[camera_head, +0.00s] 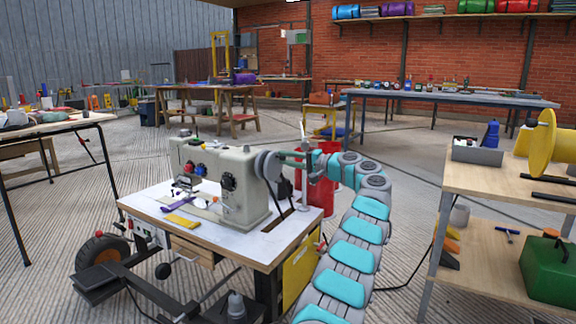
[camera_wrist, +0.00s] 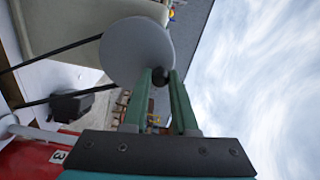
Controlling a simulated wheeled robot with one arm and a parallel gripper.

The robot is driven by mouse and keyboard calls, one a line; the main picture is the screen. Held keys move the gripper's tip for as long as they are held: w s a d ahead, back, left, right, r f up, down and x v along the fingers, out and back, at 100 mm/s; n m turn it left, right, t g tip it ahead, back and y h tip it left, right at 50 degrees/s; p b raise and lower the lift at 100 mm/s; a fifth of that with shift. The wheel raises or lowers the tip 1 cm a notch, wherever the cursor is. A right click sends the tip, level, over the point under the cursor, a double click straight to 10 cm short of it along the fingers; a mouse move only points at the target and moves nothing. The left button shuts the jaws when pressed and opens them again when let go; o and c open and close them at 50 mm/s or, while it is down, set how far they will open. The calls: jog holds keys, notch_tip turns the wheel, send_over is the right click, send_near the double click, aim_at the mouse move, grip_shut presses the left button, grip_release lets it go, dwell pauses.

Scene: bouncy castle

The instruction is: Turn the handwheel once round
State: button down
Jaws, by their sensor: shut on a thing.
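The handwheel (camera_head: 263,165) is a grey disc on the right end of a pale industrial sewing machine (camera_head: 205,175). It also fills the upper middle of the wrist view (camera_wrist: 135,48). A small dark knob (camera_wrist: 159,77) stands out from the lower right of its face there. My gripper (camera_head: 284,157), with green fingers, reaches the wheel from the right. In the wrist view its fingertips (camera_wrist: 159,74) are shut on the knob, one on each side. The head view is too small to show the knob, and the fingers hide part of the wheel's rim.
The sewing machine stands on a white-topped table (camera_head: 165,208) with a yellow cloth (camera_head: 182,221) on it. A thin post (camera_head: 304,185) rises near my gripper, and a red drum (camera_head: 328,190) stands behind. A wooden shelf unit (camera_head: 470,180) is at the right.

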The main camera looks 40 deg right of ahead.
jog(key=shift+a+f+n+b, duration=0.1)
jog(key=shift+a+n+b, duration=0.15)
jog(key=shift+n+b, duration=0.35)
jog(key=c, duration=0.7)
grip_release()
jog(key=shift+s, duration=0.15)
jog(key=v, duration=0.7)
jog(key=shift+s+p, duration=0.3)
jog(key=shift+s, duration=0.05)
jog(key=shift+d, duration=0.15)
